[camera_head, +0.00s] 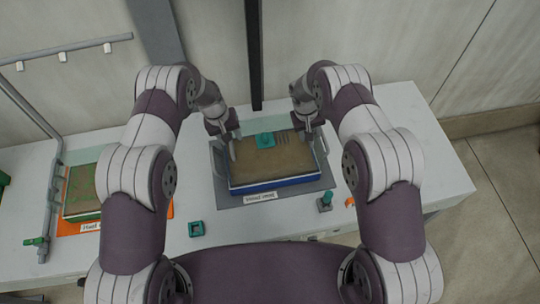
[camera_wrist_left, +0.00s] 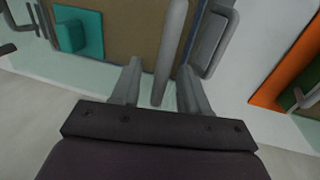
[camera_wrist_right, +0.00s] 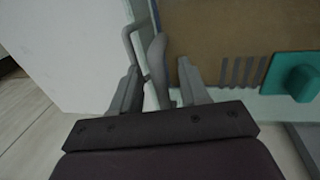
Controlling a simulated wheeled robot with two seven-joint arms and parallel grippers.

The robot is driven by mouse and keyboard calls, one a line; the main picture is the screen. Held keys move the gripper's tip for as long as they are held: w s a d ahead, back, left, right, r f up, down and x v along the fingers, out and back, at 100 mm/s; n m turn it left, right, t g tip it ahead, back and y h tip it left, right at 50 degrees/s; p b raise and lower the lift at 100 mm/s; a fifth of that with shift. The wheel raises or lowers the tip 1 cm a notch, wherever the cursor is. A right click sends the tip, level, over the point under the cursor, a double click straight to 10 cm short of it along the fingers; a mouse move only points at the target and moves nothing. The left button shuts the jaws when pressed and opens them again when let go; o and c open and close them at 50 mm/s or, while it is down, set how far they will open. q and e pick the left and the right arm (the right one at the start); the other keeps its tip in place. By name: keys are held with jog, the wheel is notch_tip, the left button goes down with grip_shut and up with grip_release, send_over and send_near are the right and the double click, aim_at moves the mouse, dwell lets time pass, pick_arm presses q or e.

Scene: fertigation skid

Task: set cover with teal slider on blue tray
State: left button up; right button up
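The brown-topped cover (camera_head: 275,163) has a pale rim and a teal slider (camera_head: 265,140) near its far edge. It lies over the blue tray (camera_head: 275,187); I cannot tell whether it is fully seated. The slider also shows in both wrist views (camera_wrist_left: 80,30) (camera_wrist_right: 292,77). My left gripper (camera_head: 234,148) is at the cover's left side, open, with a grey handle (camera_wrist_left: 172,45) between its fingers and gaps beside it. My right gripper (camera_head: 307,137) is at the right side, open, with another grey handle (camera_wrist_right: 157,60) between its fingers.
The blue tray stands on a grey mat (camera_head: 232,199) with a label. An orange mat (camera_head: 70,228) with a green-rimmed tray (camera_head: 82,190) is at the left. A small teal square part (camera_head: 196,229) and a teal-topped knob (camera_head: 325,201) stand near the front. A dark post (camera_head: 254,60) rises behind.

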jog(key=shift+r, duration=0.1)
pick_arm(q)
notch_tip(320, 180, up, 12)
jog(key=a, duration=0.2)
jog(key=shift+a+f, duration=0.15)
pick_arm(e)
notch_tip(320, 180, up, 12)
jog(key=a, duration=0.2)
jog(key=shift+s+a+f, duration=0.15)
jog(key=shift+f, duration=0.05)
pick_arm(q)
jog(key=shift+s, duration=0.15)
